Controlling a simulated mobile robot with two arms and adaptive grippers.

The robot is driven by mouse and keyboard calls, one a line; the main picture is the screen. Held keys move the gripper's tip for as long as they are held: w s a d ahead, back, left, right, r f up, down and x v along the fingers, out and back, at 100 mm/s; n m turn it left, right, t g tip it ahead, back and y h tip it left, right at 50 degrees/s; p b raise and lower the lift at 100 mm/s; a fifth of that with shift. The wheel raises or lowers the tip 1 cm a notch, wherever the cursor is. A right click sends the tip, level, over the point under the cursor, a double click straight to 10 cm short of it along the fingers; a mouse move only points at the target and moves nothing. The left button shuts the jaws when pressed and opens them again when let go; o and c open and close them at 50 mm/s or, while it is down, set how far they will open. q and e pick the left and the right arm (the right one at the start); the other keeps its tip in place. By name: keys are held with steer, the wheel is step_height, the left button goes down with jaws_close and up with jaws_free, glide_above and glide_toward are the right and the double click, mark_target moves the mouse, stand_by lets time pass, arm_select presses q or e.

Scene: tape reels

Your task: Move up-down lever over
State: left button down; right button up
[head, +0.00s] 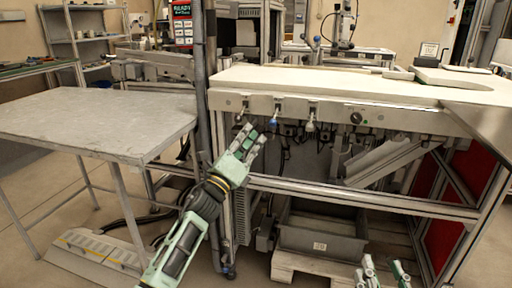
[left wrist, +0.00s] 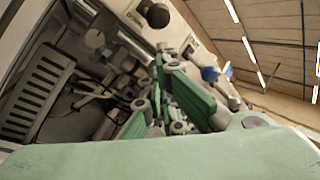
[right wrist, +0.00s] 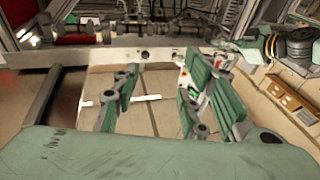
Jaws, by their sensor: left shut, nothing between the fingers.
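Several small levers stick out from the front panel of the workbench (head: 320,108) in the head view. A middle lever has a blue knob (head: 274,121); a grey-tipped lever (head: 310,122) is to its right, and another lever (head: 241,112) is to its left. I cannot tell which is the up-down lever. My left gripper (head: 257,139) is shut and empty, just below and left of the blue knob; contact is unclear. The blue knob (left wrist: 210,74) shows beside the fingers in the left wrist view. My right gripper (head: 384,272) is open and empty, low in front of the bench.
A grey metal table (head: 90,120) stands at the left. A dark upright post (head: 200,80) rises by the bench's left end. A grey bin (head: 320,238) sits under the bench. A black dial (head: 355,118) is on the panel further right.

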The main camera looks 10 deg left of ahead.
arm_select(q)
steer(key=shift+s+a+r, duration=0.2)
steer(key=shift+a+r, duration=0.05)
steer(key=shift+a, duration=0.1)
arm_select(e)
steer(key=shift+d+f, duration=0.1)
steer(key=shift+f, duration=0.15)
